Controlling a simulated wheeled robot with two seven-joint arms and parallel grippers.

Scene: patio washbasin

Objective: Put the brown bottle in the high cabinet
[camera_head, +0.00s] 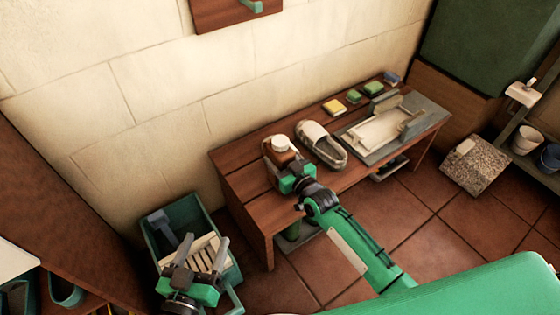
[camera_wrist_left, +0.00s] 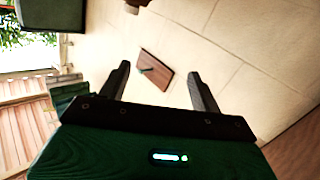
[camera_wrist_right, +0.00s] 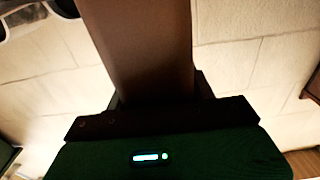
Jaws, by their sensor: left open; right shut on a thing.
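The brown bottle (camera_head: 279,158) with a white cap is at the left end of the wooden bench. My right gripper (camera_head: 280,168) is shut on it. In the right wrist view the brown bottle (camera_wrist_right: 145,45) fills the space between the fingers. Whether its base touches the bench is hidden. A brown wooden front with a green handle (camera_head: 225,12), seemingly the high cabinet, is on the wall at the top edge, cut off; it also shows whole and shut in the left wrist view (camera_wrist_left: 152,72). My left gripper (camera_head: 203,250) is open and empty over the green crate.
The bench (camera_head: 240,185) also holds a pale shoe (camera_head: 320,145), several sponges (camera_head: 335,106) and a stone washbasin (camera_head: 375,130). The green crate (camera_head: 150,240) on the floor holds slatted and blue-grey things. A brown wooden surface (camera_head: 60,200) stands at the left.

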